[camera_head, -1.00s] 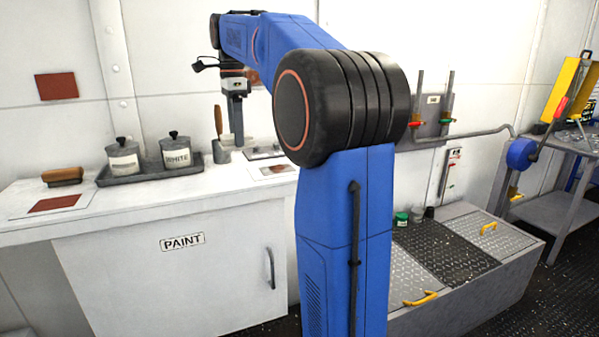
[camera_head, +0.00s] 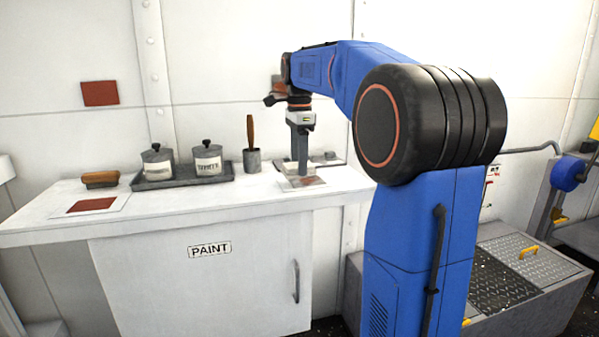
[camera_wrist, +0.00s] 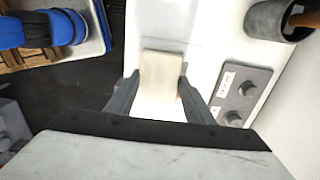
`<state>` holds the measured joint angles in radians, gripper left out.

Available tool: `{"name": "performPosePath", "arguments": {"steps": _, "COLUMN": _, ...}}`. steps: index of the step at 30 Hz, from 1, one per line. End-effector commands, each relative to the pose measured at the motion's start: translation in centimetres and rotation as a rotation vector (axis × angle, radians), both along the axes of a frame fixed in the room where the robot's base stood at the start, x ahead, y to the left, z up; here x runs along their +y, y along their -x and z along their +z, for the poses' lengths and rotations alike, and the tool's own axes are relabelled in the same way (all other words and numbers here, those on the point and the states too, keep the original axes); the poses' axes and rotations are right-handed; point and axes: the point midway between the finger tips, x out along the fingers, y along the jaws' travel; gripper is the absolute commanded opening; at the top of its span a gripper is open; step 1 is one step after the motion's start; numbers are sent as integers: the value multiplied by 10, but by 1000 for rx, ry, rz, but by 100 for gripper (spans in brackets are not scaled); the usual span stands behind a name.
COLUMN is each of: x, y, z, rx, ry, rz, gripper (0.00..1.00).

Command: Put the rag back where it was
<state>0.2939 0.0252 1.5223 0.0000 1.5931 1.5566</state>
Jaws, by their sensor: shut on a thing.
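My gripper (camera_head: 299,172) points down over the right part of the white bench, low over a white sheet with a reddish-brown patch (camera_head: 310,182). In the wrist view my gripper (camera_wrist: 160,98) is shut on a pale cream rag (camera_wrist: 162,75), which lies between its two fingers. The rag looks like a flat folded piece and sticks out beyond the fingertips. I cannot tell whether the rag touches the bench. In the head view the rag is hard to make out against the white surface.
On the bench (camera_head: 60,225), a dark tray (camera_head: 185,182) holds two lidded pots. A grey cup (camera_head: 252,160) with a wooden-handled tool stands left of my gripper. A grey plate with two knobs (camera_wrist: 240,95) lies close to it. A brush (camera_head: 101,179) is far left.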

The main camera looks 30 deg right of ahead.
Motion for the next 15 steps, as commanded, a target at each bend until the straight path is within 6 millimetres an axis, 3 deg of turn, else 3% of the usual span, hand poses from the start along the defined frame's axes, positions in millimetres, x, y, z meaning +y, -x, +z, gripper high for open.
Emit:
{"name": "performPosePath", "arguments": {"steps": 6, "x": 0, "y": 1, "z": -28, "rx": 2, "ry": -1, "rz": 0, "gripper": 27}}
{"name": "performPosePath", "arguments": {"steps": 15, "x": 0, "y": 0, "z": -30, "rx": 1, "ry": 0, "rz": 0, "gripper": 27}}
